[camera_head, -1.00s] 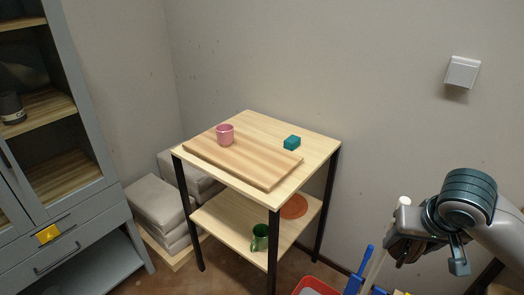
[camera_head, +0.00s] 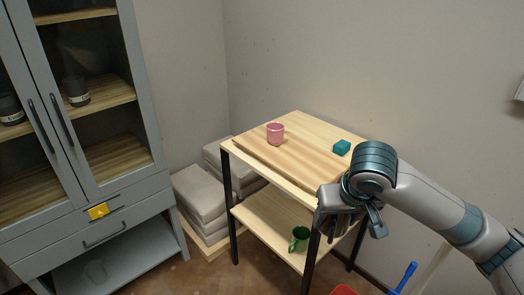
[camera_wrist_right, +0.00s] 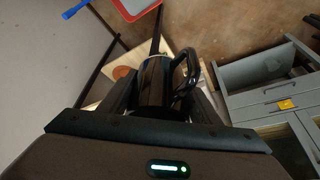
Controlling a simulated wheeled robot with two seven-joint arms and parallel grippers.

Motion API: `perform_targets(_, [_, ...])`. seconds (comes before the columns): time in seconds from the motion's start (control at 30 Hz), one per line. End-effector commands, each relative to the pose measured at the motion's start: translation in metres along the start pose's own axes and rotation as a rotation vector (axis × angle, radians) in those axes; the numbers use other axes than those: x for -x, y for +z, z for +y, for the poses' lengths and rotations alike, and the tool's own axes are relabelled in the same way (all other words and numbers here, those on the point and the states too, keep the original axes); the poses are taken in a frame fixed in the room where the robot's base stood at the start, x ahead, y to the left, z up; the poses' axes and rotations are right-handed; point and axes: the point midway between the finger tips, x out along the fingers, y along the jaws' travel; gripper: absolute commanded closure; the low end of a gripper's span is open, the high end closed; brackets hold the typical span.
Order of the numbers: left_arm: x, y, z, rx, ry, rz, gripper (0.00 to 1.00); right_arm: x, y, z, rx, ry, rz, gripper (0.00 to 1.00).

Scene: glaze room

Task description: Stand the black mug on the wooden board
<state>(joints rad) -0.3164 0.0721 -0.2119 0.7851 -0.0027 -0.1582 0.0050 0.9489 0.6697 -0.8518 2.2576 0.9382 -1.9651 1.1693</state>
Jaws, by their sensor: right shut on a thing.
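The black mug (camera_wrist_right: 155,85) is between the fingers of my right gripper (camera_wrist_right: 160,100) in the right wrist view, its handle to the right. In the head view my right gripper (camera_head: 332,212) is in front of the front right corner of a small two-tier table; I cannot make out the mug there. The wooden board (camera_head: 290,158) lies on the table's top, its right end partly behind my right arm. A pink mug (camera_head: 275,133) stands upright on the board's far left part. My left gripper is not in view.
A teal block (camera_head: 342,147) lies on the tabletop (camera_head: 312,122) behind the board. A grey cabinet (camera_head: 148,130) with dark jars (camera_head: 76,91) is at left. Grey cushions (camera_head: 200,195) are stacked beside the table. The board's middle is clear.

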Motion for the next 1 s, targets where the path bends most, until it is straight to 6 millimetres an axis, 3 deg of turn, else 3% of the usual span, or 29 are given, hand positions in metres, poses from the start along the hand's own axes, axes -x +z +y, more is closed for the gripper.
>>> perform_targets(0.47, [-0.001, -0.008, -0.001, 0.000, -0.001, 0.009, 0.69, 0.000, 0.000, 0.000, 0.000, 0.000, 0.001, 0.73])
perform_targets(0.63, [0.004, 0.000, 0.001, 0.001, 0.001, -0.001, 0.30, 0.003, -0.004, 0.000, -0.002, 0.000, 0.002, 0.73])
perform_targets(0.77, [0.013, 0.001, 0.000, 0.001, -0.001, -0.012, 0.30, 0.012, -0.014, 0.001, -0.009, 0.002, 0.004, 0.73])
perform_targets(1.0, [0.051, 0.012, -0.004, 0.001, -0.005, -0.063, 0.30, 0.043, -0.058, 0.004, -0.038, 0.012, 0.015, 0.73])
